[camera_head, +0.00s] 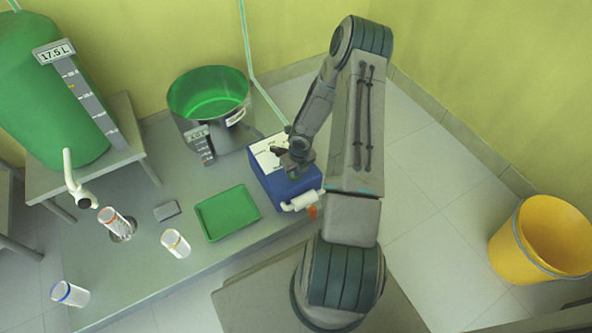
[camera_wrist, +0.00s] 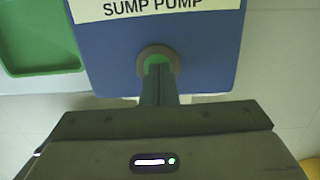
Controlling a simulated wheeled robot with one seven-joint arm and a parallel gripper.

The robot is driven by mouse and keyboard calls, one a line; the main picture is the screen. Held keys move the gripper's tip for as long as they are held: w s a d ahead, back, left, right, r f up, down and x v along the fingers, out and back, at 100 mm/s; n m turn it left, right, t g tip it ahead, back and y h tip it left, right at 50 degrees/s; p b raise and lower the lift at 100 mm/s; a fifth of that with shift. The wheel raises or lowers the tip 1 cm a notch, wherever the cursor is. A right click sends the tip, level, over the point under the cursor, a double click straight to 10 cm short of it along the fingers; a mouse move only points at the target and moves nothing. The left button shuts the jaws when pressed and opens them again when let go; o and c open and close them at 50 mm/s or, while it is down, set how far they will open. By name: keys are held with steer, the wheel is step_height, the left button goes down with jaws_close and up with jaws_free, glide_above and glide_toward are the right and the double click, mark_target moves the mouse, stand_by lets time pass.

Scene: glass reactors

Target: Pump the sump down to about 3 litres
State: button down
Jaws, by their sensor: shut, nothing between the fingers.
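The blue sump pump box (camera_head: 272,188) stands right of the steel sump (camera_head: 222,132), which holds green liquid. A small display (camera_head: 197,133) and scale hang on the sump's front; its figures are too small to read surely. In the wrist view the pump's label (camera_wrist: 150,7) reads "SUMP PUMP". Below it a green button (camera_wrist: 158,60) sits in a grey ring. My gripper (camera_wrist: 158,72) is shut and empty, its fingertips over the lower part of the button. I cannot tell whether they touch it. The gripper also shows over the pump's top in the head view (camera_head: 293,158).
A green tank (camera_head: 45,105) with a "17.5 L" display (camera_head: 54,52) stands at left. A green tray (camera_head: 228,212), several small cylinders and a grey block (camera_head: 167,211) lie on the platform. A yellow bucket (camera_head: 545,245) stands right. A thin pipe rises behind the pump.

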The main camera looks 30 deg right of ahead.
step_height(320, 180, up, 14)
steer(key=s+p, duration=0.1)
steer(key=p, duration=0.9)
steer(key=shift+s+d+p, duration=0.15)
steer(key=shift+d+p, duration=0.2)
steer(key=shift+d, duration=0.05)
